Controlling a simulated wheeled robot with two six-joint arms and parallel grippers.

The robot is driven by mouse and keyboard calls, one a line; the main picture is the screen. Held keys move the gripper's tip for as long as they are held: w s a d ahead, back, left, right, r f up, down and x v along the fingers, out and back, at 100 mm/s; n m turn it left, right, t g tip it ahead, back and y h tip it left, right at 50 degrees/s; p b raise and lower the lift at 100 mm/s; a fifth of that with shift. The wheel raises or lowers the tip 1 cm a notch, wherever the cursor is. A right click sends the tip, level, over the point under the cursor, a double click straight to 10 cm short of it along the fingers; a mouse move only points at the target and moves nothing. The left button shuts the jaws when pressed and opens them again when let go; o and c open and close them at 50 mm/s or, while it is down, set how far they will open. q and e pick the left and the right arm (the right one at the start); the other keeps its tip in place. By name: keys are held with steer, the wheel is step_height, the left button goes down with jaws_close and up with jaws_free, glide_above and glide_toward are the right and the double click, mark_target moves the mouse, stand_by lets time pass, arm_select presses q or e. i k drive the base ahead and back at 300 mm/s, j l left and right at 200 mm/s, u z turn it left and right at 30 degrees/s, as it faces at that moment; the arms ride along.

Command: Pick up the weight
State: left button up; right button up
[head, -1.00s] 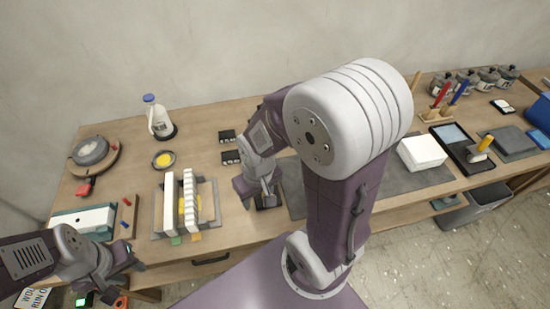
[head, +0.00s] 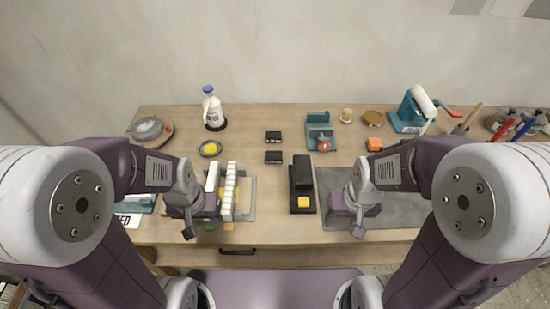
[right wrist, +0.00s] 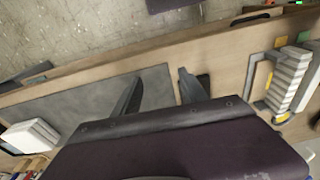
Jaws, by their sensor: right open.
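I cannot pick out for certain which thing is the weight. A black device with a yellow block (head: 302,202) stands on the bench between my grippers in the head view. My right gripper (head: 358,230) is right of it, over the grey mat (head: 333,183). In the right wrist view its two fingers (right wrist: 158,90) are spread, with nothing between them, above the mat (right wrist: 60,108). My left gripper (head: 189,232) is at the left, close to a rack of white slabs (head: 230,190); its fingertips are too small to read.
A teal holder (head: 320,130) with a red ball and a teal press (head: 410,112) are at the back right. Bare wood lies between the boxes and the rack.

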mark_target(270, 157)
steer(key=l+u, duration=0.15)
steer(key=u, duration=0.3)
steer(key=i+l+u, duration=0.1)
steer(key=u, duration=0.3)
steer(key=l+u, duration=0.2)
steer(key=u, duration=0.25)
steer(key=l+u, duration=0.15)
steer(key=u, duration=0.25)
